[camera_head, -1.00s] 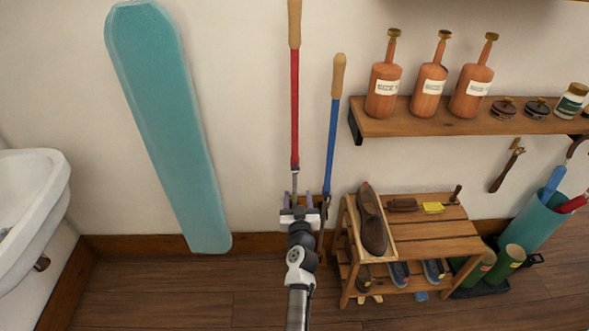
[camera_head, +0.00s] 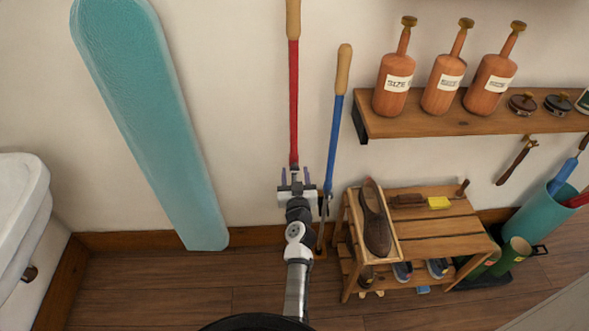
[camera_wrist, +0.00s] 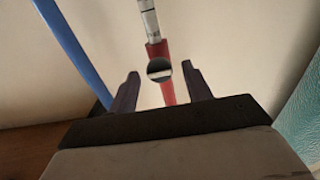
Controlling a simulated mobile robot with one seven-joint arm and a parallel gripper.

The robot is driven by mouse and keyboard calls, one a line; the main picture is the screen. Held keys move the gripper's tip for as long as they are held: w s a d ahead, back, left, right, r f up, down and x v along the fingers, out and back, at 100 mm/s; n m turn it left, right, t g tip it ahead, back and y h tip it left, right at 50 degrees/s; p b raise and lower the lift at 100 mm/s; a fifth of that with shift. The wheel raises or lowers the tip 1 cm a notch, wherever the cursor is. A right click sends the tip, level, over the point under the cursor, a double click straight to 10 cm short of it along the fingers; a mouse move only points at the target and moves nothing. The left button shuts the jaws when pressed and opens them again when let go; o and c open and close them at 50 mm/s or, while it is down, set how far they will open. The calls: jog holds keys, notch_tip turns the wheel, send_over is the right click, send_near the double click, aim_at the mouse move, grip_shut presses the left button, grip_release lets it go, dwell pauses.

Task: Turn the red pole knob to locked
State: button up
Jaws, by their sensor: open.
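The red pole (camera_head: 293,100) with a wooden grip leans upright against the wall. In the wrist view its red tube (camera_wrist: 167,90) meets a pale metal shaft with dark marks (camera_wrist: 149,22). A round knob (camera_wrist: 158,69), dark with a pale band, sits by that joint and appears between my fingertips. My gripper (camera_head: 295,177) is open at the lower part of the pole, one finger to each side, with no visible contact. In the head view my gripper and arm hide much of the pole's lower end. Which setting the knob is at cannot be read.
A blue pole (camera_head: 334,140) leans close on the right. A wooden shoe rack (camera_head: 445,230) with a shoe stands right of my arm, below a shelf (camera_head: 460,124) with bottles. A teal board (camera_head: 150,130) leans left; the wall between board and red pole is clear.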

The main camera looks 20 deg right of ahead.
jog(key=c, duration=1)
jog(key=shift+o, duration=0.2)
jog(key=shift+m, duration=0.4)
jog(key=m, duration=0.3)
jog(key=shift+d+m+b, duration=0.1)
jog(key=shift+m+b, duration=0.25)
jog(key=shift+m, duration=0.05)
jog(key=m, duration=0.9)
jog(key=shift+d+f+m+p, duration=0.15)
jog(key=shift+m+p, duration=0.15)
jog(key=shift+m, duration=1.9)
